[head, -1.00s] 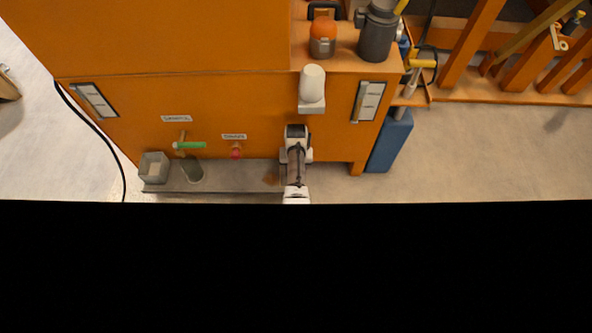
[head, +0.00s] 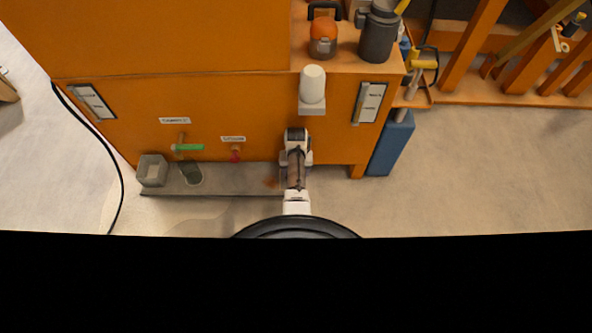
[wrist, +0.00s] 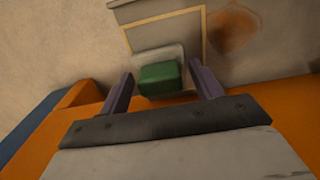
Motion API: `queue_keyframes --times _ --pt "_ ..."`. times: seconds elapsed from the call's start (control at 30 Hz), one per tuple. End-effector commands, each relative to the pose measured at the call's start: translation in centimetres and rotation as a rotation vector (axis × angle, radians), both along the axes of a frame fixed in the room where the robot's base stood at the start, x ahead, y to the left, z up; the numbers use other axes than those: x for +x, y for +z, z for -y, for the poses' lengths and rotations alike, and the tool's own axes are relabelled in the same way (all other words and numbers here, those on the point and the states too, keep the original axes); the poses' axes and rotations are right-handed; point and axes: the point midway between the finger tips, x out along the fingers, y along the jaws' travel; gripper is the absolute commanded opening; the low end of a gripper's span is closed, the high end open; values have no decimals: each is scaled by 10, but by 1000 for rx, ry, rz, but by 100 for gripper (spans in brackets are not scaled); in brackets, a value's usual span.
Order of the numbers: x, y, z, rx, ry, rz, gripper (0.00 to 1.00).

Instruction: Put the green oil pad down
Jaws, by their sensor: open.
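The green oil pad (wrist: 160,77) is a small dark green block in the wrist view. It lies on a pale grey piece with rounded corners (wrist: 172,54). My gripper (wrist: 161,72) is open, with one purple-grey finger on each side of the pad. A narrow gap shows between the pad and each finger. I cannot tell how far the fingertips are above the surface. In the head view my arm reaches down at the front of the orange cabinet (head: 240,110), and the pad and fingers cannot be made out there.
A grey strip (head: 225,182) lies on the floor along the cabinet, with a grey square box (head: 152,172) at its left end. A green-handled tap (head: 188,147) and a red knob (head: 236,156) stick out above it. A brown stain (wrist: 232,30) shows beside the yellow-edged panel (wrist: 160,14).

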Motion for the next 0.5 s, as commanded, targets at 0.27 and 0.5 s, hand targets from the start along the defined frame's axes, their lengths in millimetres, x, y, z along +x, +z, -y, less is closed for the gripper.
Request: queue_keyframes --times 0.27,0.5 --pt "0 43 0 0 0 2 65" --pt "0 73 0 0 0 2 65"
